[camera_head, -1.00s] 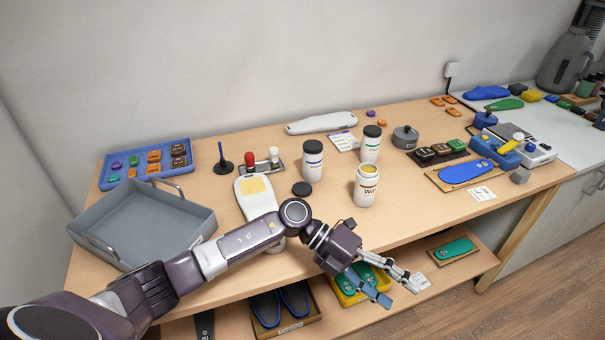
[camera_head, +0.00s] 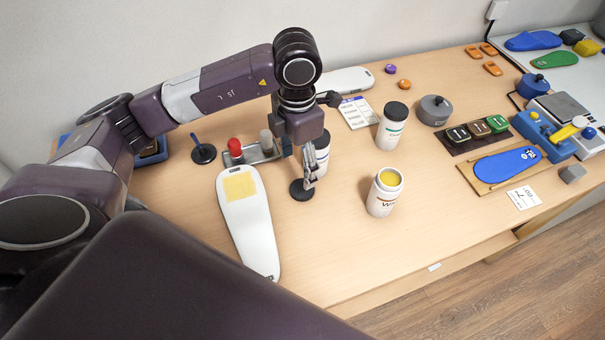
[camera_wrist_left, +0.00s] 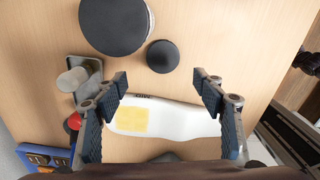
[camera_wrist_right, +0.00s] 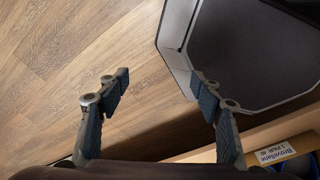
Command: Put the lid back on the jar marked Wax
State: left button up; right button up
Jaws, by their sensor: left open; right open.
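The jar marked Wax (camera_head: 381,205) stands upright and open on the table, yellow wax showing at its mouth. A loose black lid (camera_head: 300,191) lies flat on the table to the left of it. My left gripper (camera_head: 309,178) points down at the lid, partly covering it in the head view. In the left wrist view, my left gripper (camera_wrist_left: 163,88) is open and empty, and the lid (camera_wrist_left: 162,56) lies just beyond the gap between its fingertips. My right gripper (camera_wrist_right: 160,84) is open and empty over the wooden floor, outside the head view.
A closed black-lidded jar (camera_head: 322,150) stands just behind my left gripper; another closed jar (camera_head: 392,127) stands behind the Wax jar. A white insole form (camera_head: 249,222) with a yellow patch lies left of the lid. The table in front of the Wax jar is clear.

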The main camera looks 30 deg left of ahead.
aim_at(302, 188)
pick_arm(q)
jog(key=shift+s+d+r, duration=0.1)
jog(key=shift+s, duration=0.1)
notch_tip(302, 188, down, 3)
jog(key=shift+w+r+p, duration=0.15)
jog(key=shift+p, duration=0.2)
jog(key=shift+d+f, duration=0.1)
jog(key=shift+f, duration=0.1)
jog(key=f, duration=0.1)
jog(key=f+p, duration=0.2)
jog(key=shift+w+d+f, duration=0.25)
jog(key=shift+f, duration=0.65)
pick_arm(e)
jog(key=r, duration=0.3)
jog(key=shift+s+d, duration=0.2)
jog(key=shift+d, duration=0.1)
